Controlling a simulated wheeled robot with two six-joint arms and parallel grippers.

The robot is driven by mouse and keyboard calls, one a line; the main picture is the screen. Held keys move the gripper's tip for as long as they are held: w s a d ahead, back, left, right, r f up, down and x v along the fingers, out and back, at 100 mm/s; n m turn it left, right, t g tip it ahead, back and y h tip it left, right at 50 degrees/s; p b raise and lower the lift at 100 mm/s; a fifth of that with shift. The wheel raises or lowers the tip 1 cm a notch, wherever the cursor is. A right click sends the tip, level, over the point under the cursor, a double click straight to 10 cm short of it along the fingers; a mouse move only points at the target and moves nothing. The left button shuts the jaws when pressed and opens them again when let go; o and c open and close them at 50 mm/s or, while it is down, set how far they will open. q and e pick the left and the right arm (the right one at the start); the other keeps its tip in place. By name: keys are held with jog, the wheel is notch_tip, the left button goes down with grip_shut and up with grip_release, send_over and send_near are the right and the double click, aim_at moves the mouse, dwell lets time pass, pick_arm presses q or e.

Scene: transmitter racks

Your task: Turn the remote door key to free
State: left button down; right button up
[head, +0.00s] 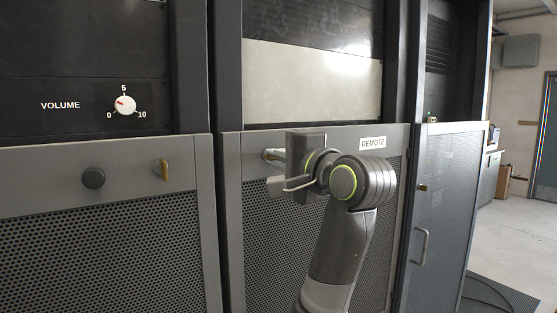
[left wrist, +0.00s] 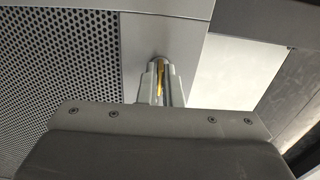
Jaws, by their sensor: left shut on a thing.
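The remote door (head: 270,230) is the grey perforated lower door of the middle rack, with a white REMOTE label (head: 373,143) on its top rail. My left gripper (head: 273,155) reaches to the left part of that rail, its fingertips at the panel. In the left wrist view my left gripper (left wrist: 161,72) is shut on the brass-coloured key (left wrist: 161,80), which shows as a narrow strip between the two fingers. The key is hidden by the gripper in the head view, and I cannot tell its turn angle. My right gripper is not in view.
The left rack has a volume knob (head: 125,105), a dark round knob (head: 93,178) and another brass key (head: 164,170). The right rack door has a handle (head: 420,246) and a small brass key (head: 422,188). Open floor (head: 510,240) lies at the right.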

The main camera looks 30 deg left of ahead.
pick_arm(q)
jog(key=shift+r, duration=0.1)
jog(key=c, duration=1.6)
grip_release()
jog(key=shift+w, duration=0.1)
jog(key=shift+d, duration=0.1)
jog(key=b+v, duration=0.5)
jog(key=v, duration=1.2)
